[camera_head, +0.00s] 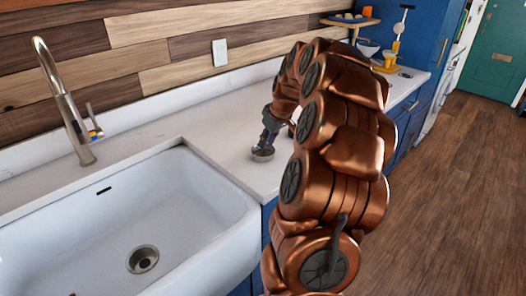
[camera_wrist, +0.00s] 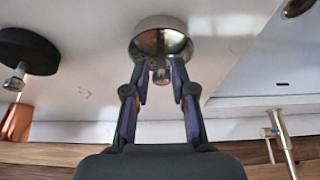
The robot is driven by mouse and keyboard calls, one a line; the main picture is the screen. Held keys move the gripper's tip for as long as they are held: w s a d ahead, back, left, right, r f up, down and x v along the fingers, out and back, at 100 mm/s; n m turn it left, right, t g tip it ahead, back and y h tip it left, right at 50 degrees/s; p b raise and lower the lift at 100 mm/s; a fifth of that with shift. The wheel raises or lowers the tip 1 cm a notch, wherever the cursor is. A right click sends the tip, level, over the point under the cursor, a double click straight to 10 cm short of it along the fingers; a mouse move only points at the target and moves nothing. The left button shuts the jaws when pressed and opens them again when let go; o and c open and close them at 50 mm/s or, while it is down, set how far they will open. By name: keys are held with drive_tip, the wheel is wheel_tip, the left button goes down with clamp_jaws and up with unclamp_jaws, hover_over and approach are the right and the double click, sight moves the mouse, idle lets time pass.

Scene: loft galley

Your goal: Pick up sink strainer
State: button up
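The sink strainer (camera_head: 263,154) is a small round metal cup on the white counter, just right of the sink. In the wrist view the strainer (camera_wrist: 161,34) shows its shiny bowl, with a small knob pointing toward my gripper. My gripper (camera_wrist: 160,76) has its two fingers apart, one on each side of the knob, with a visible gap around it. The fingertips overlap the edge of the bowl in the picture; I cannot tell whether they touch it. In the head view my gripper (camera_head: 267,138) is right above the strainer, partly hidden by my copper arm.
The white sink (camera_head: 190,205) with a drain (camera_head: 143,259) lies left, with a tall faucet (camera_head: 65,100) behind it. A black round object with a metal stem (camera_wrist: 28,50) is near the strainer. Yellow and white items (camera_head: 388,58) stand at the counter's far end.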

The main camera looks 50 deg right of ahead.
sight(263, 155)
drive_tip(key=p+x, duration=0.1)
drive_tip(key=x, duration=0.3)
drive_tip(key=shift+w, duration=0.1)
drive_tip(key=shift+r, duration=0.1)
clamp_jaws()
